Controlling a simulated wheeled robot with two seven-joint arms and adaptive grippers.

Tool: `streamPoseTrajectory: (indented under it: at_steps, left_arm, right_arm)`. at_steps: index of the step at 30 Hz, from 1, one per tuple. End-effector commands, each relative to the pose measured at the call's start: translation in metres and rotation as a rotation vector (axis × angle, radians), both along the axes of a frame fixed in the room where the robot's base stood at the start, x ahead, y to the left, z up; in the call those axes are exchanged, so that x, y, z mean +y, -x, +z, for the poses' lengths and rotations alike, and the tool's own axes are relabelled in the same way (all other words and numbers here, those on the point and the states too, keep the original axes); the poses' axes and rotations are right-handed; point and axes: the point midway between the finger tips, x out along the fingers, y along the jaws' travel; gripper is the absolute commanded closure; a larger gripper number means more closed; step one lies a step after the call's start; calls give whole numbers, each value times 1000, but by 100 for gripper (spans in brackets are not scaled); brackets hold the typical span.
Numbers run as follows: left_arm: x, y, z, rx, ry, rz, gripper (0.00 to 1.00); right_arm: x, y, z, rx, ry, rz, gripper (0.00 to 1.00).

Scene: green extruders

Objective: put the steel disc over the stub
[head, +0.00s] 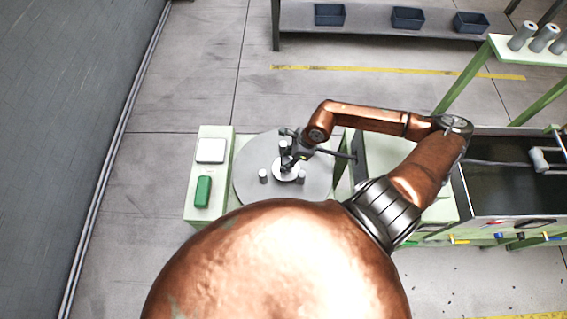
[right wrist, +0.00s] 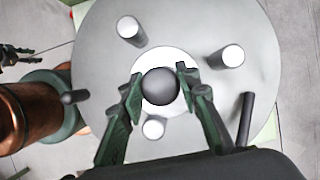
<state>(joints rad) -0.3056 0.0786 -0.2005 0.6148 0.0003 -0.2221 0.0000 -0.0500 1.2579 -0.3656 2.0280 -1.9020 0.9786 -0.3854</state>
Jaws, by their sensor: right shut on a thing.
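My right gripper (head: 290,161) is over the middle of a round grey table (head: 243,183). In the right wrist view, its fingertips (right wrist: 160,75) stand on both sides of a dark grey round piece (right wrist: 160,87), which looks like the steel disc, and are shut on it. A bright white round plate (right wrist: 192,92) shows around and beyond this piece. The piece's height above the plate is unclear. Upright pale stubs (right wrist: 230,55) stand around the plate; anything under the held piece is hidden. A dark gripper shape, probably my left gripper (right wrist: 14,54), shows at the wrist view's left edge.
A pale green stand with a white square (head: 211,150) and a green block (head: 203,191) is left of the table. A dark bin (head: 510,185) is at the right. Floor behind the table is clear.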

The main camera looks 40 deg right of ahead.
Motion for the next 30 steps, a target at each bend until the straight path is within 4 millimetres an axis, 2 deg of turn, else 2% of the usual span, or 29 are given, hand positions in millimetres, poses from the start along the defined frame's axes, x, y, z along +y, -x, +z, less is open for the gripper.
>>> streamPoseTrajectory:
  at_steps: [3,7,9,13,15,17,18,25,30]
  left_arm:
    - [1,13,1,14,-1,4,60]
    - [3,21,4,22,-3,6,60]
    - [3,9,5,9,-4,3,60]
    - [2,-29,9,-37,-1,-7,60]
    - [1,-38,10,-50,0,-9,60]
    - [1,-36,9,-47,0,-8,60]
    - [1,-31,9,-41,0,-8,60]
    - [2,-4,6,-6,-2,0,60]
    - [2,3,6,2,-2,1,60]
  right_arm:
    - [1,-11,-8,6,-1,-1,100]
    - [1,-12,-24,9,-1,-1,100]
    - [1,-12,-34,7,-2,-3,100]
    - [0,-13,-42,3,2,0,100]
    - [0,-12,-42,4,2,1,100]
    - [0,-12,-42,5,2,1,100]
    - [0,-11,-43,7,3,1,68]
    - [0,-10,-43,8,3,1,53]
    - [0,-10,-42,8,3,1,53]
